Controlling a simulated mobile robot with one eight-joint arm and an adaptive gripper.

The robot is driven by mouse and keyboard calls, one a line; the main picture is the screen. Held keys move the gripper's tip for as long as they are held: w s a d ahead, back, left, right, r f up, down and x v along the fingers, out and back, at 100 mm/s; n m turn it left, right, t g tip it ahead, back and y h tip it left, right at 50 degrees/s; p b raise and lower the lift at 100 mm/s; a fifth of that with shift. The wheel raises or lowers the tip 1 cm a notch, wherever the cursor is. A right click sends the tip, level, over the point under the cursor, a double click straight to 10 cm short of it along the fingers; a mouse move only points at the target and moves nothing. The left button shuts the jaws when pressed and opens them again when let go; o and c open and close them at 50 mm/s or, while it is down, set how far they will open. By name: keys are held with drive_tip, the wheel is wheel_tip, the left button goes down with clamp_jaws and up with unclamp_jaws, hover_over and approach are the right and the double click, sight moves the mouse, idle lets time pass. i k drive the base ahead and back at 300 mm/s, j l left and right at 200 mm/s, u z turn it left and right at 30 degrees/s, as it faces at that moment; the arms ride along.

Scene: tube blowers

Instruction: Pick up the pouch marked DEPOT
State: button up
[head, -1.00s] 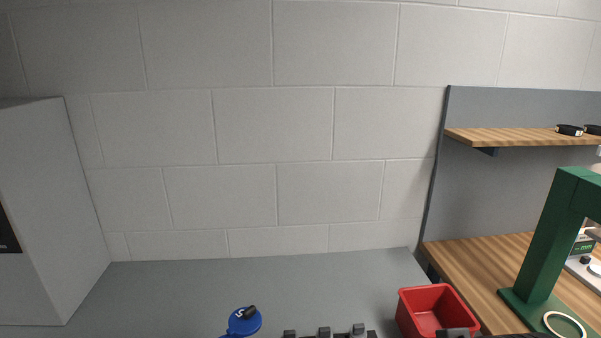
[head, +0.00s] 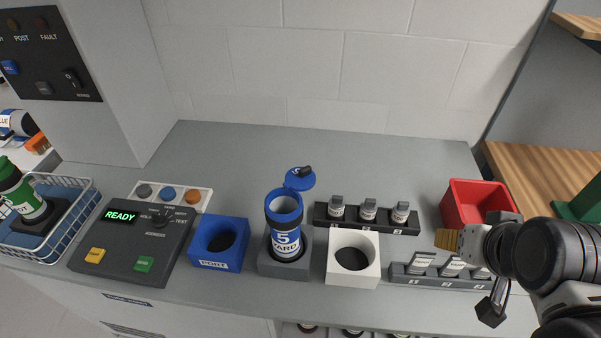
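No label reading DEPOT is legible. Small grey-topped pieces with white labels, possibly pouches, stand in a dark back rack (head: 328,219): left (head: 337,207), middle (head: 368,210) and right (head: 401,213). A front rack (head: 412,279) holds similar pieces: left (head: 421,263), middle (head: 453,266) and right (head: 481,272), the right one partly hidden by my arm. My gripper (head: 468,276) is at the right, over the front rack's right side. Its tan-tipped finger and dark lower finger are apart, with nothing seen held.
A blue-topped tube marked "5 YARD" (head: 287,243) stands open in a grey holder. Left are a blue socket block (head: 207,262) and READY console (head: 128,241); right are a white socket block (head: 337,270) and red bin (head: 458,187). A wire basket (head: 75,225) holds a green-topped tube.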

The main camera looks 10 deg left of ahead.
sight(421, 260)
drive_tip(key=k+j+z, duration=0.3)
drive_tip(key=k+z, duration=0.15)
drive_tip(key=k, duration=0.2)
drive_tip(key=k+z, duration=0.45)
drive_tip(key=k, duration=0.2)
